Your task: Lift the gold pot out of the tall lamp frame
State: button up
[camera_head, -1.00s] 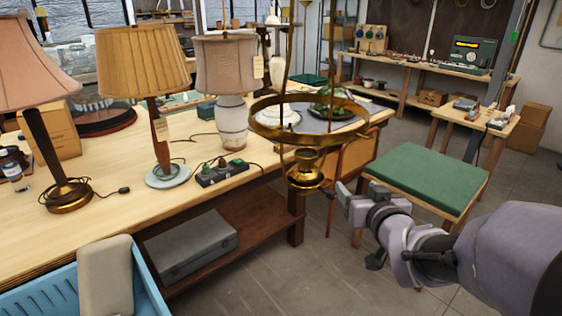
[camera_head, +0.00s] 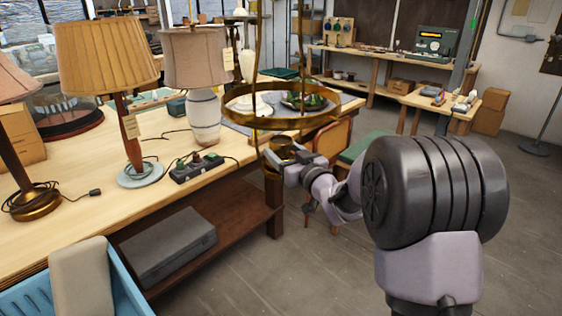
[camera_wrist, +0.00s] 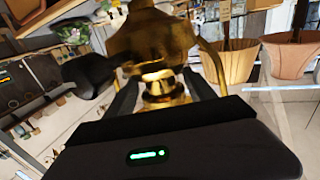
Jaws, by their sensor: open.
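The tall lamp frame (camera_head: 256,118) is gold, with thin upright rods and a wide ring, and stands at the table's right end in the head view. The gold pot (camera_head: 276,153) sits low inside it, below the ring. My gripper (camera_head: 284,166) is at the pot from the right and hides part of it. In the wrist view, which looks upside down, the pot (camera_wrist: 152,38) fills the upper middle. My open gripper (camera_wrist: 160,92) has one dark finger on each side of the pot's narrow part. I cannot tell whether the fingers touch it.
Several shaded lamps, such as the pleated one (camera_head: 105,55), stand on the wooden table (camera_head: 90,225) left of the frame. A power strip (camera_head: 197,167) lies near the table edge. A blue crate (camera_head: 125,290) is at front left. A chair (camera_head: 330,140) stands behind the gripper.

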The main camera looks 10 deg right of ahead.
jog(key=x, duration=0.4)
jog(key=shift+f, duration=0.15)
jog(key=shift+s, duration=0.1)
grip_shut()
